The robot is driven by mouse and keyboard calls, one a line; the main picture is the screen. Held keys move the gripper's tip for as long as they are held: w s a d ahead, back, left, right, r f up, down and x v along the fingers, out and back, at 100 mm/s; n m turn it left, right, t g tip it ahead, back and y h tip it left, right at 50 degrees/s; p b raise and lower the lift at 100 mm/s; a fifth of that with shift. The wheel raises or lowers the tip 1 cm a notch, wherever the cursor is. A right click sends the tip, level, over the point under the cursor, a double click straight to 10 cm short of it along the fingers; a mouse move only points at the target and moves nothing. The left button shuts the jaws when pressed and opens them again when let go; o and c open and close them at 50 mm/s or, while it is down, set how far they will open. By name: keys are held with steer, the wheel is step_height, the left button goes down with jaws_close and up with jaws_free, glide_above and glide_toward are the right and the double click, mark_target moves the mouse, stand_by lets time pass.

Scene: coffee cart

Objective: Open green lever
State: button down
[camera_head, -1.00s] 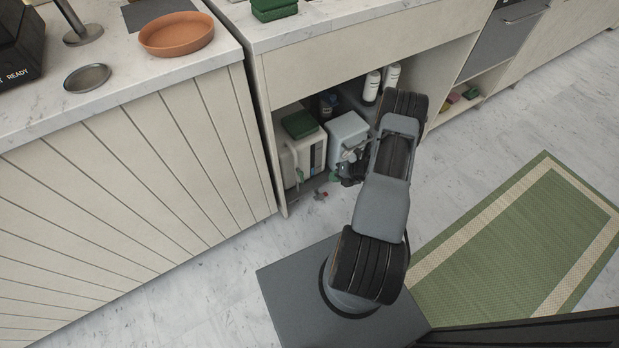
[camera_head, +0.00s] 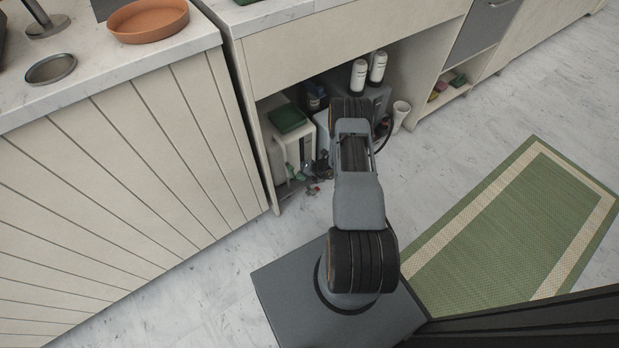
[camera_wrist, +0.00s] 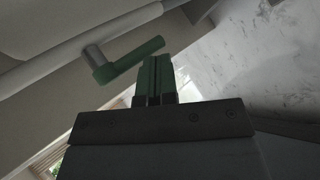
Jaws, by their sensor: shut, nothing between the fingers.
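The green lever (camera_wrist: 127,61) shows in the wrist view as a short green handle on a grey round pivot, attached to a pale pipe. In the head view the lever (camera_head: 289,171) is small, at the front of the white container under the counter. My gripper (camera_wrist: 155,62) is shut and empty, with its green fingertips just right of the lever's free end. Whether they touch is hard to tell. In the head view my gripper (camera_head: 300,177) is small and partly hidden by my arm.
The white container (camera_head: 296,146) with a dark green lid stands in the open cabinet bay, close to the left side panel (camera_head: 262,158). A small red part (camera_head: 313,189) lies low beside it. White bottles (camera_head: 358,76) stand behind my arm. Open floor (camera_head: 440,160) lies to the right.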

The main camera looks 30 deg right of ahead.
steer(key=shift+w+a, duration=0.3)
